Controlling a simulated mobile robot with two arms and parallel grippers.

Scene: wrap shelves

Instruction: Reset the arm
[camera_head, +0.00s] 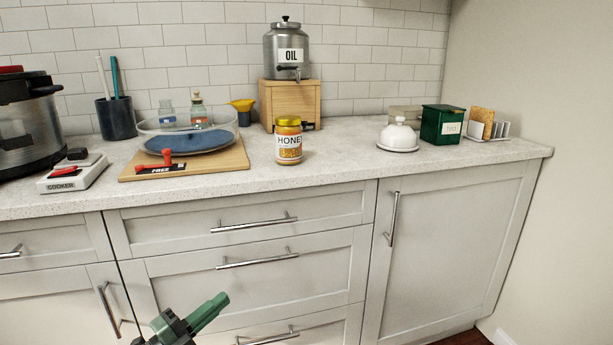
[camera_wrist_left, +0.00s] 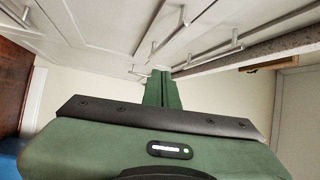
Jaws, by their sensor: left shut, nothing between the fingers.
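My left gripper (camera_head: 222,300) is green and sits low in the head view, in front of the lower drawers and below the counter. Its fingers point up and to the right, are shut together and hold nothing. In the left wrist view the closed green fingers (camera_wrist_left: 163,75) point toward the white cabinet fronts, apart from them. My right gripper is not in either view.
Drawer handles (camera_head: 254,224) stick out near my gripper.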

